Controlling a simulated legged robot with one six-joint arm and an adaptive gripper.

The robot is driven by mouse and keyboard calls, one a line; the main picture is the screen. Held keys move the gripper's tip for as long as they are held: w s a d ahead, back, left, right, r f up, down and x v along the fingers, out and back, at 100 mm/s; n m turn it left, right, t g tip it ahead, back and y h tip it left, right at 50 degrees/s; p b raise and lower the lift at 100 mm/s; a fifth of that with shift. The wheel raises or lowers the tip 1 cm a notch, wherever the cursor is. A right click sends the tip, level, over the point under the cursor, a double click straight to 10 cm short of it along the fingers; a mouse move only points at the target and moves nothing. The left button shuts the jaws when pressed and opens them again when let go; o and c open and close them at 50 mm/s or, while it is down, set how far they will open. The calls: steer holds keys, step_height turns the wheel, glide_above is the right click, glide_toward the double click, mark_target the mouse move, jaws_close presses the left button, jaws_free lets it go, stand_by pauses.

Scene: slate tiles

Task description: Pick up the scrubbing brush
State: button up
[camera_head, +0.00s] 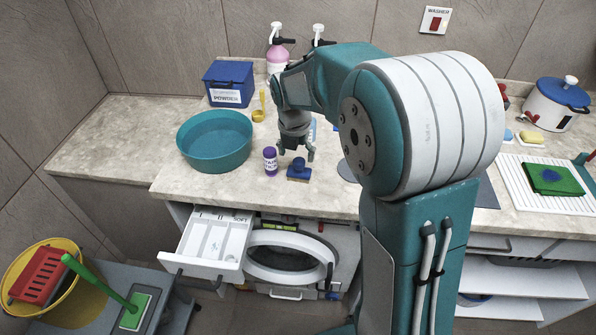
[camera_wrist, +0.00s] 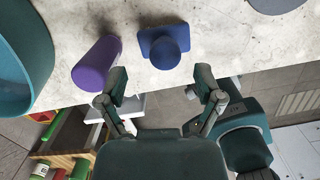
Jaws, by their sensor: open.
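The scrubbing brush (camera_head: 298,172) looks like a small blue block with a round knob on top. It sits upright on the stone counter near its front edge. In the wrist view the brush (camera_wrist: 165,46) lies just beyond the fingertips, between their lines. My gripper (camera_head: 296,153) points down above the counter, slightly behind the brush in the head view. In the wrist view my gripper (camera_wrist: 160,84) has its fingers spread with nothing between them. It appears apart from the brush.
A purple bottle (camera_head: 270,161) stands close left of the brush; it is also near the left finger in the wrist view (camera_wrist: 97,64). A teal basin (camera_head: 216,126) is farther left. A blue powder box (camera_head: 229,83) stands behind. Below, a detergent drawer (camera_head: 212,240) is pulled out.

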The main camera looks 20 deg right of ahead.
mark_target(298, 160)
step_height(298, 160, down, 3)
steer(key=shift+w+d+r, duration=0.1)
steer(key=shift+d, duration=0.05)
steer(key=shift+d+f, duration=0.25)
steer(key=shift+f, duration=0.15)
steer(key=shift+a, duration=0.1)
jaws_close()
